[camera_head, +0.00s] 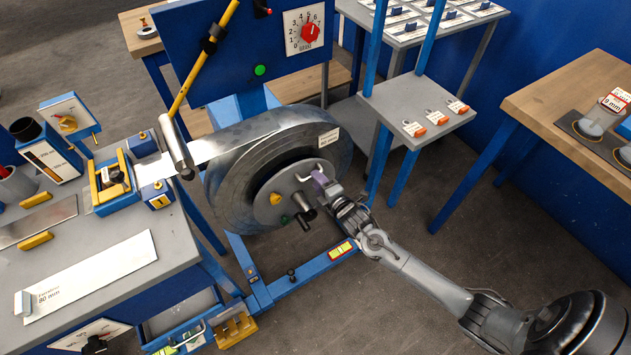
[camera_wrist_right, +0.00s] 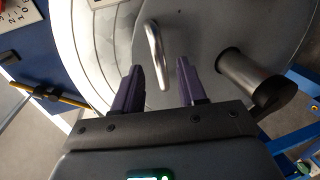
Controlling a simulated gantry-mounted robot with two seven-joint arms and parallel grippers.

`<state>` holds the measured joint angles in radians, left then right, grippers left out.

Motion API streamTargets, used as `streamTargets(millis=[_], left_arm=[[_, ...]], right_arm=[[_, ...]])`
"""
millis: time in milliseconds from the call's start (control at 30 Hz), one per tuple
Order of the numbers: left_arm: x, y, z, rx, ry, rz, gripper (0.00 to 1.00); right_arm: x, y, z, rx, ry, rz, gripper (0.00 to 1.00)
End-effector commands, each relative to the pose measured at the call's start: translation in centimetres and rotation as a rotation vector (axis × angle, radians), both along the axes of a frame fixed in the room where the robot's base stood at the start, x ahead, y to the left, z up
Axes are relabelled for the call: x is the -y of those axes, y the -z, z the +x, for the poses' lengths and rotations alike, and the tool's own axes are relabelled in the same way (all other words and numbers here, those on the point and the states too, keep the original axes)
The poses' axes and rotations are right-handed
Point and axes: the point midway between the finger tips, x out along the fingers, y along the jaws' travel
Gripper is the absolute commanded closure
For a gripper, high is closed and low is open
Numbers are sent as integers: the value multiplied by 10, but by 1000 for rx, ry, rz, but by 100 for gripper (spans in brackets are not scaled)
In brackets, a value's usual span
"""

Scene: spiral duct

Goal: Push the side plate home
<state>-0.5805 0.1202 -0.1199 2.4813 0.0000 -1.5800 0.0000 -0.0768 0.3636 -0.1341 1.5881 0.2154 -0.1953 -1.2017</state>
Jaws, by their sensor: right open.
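The grey round side plate (camera_head: 268,207) sits against the open side of the steel strip coil (camera_head: 228,190). Whether a gap stands between plate and coil I cannot tell. A bent metal handle (camera_head: 304,177) stands out from the plate; in the right wrist view the handle (camera_wrist_right: 154,45) reaches between my fingers. My right gripper (camera_head: 322,177) is open at the plate, its purple fingers (camera_wrist_right: 160,82) on either side of the handle, with space beside it. A dark-ended peg (camera_head: 306,216) sticks out near the plate's middle; it also shows in the right wrist view (camera_wrist_right: 250,78). My left gripper is out of view.
A blue panel with a red dial (camera_head: 310,32) stands behind the coil. A grey bench (camera_head: 150,215) with strip tooling is at the left. A grey shelf (camera_head: 400,98) and wooden table (camera_head: 560,85) are at the right. A blue stand foot (camera_head: 310,278) lies below.

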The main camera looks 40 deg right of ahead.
Motion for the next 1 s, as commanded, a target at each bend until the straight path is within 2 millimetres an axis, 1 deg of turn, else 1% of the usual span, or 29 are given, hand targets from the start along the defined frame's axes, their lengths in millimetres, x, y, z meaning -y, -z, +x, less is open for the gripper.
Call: streamTargets(millis=[33, 200, 567, 667, 833, 867, 1000], left_arm=[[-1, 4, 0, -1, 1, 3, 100], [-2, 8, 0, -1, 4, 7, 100], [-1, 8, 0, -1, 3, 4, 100], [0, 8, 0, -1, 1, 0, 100], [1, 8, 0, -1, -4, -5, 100], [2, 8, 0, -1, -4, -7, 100], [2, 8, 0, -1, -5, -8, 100]], right_arm=[[1, 3, 6, 1, 1, 1, 59], [3, 5, 18, 0, 1, 0, 59], [3, 5, 21, 0, 0, 0, 59], [3, 5, 21, 0, 0, 0, 72], [3, 5, 21, 0, 0, 0, 99], [3, 5, 21, 0, 0, 0, 100], [3, 5, 21, 0, 0, 0, 100]])
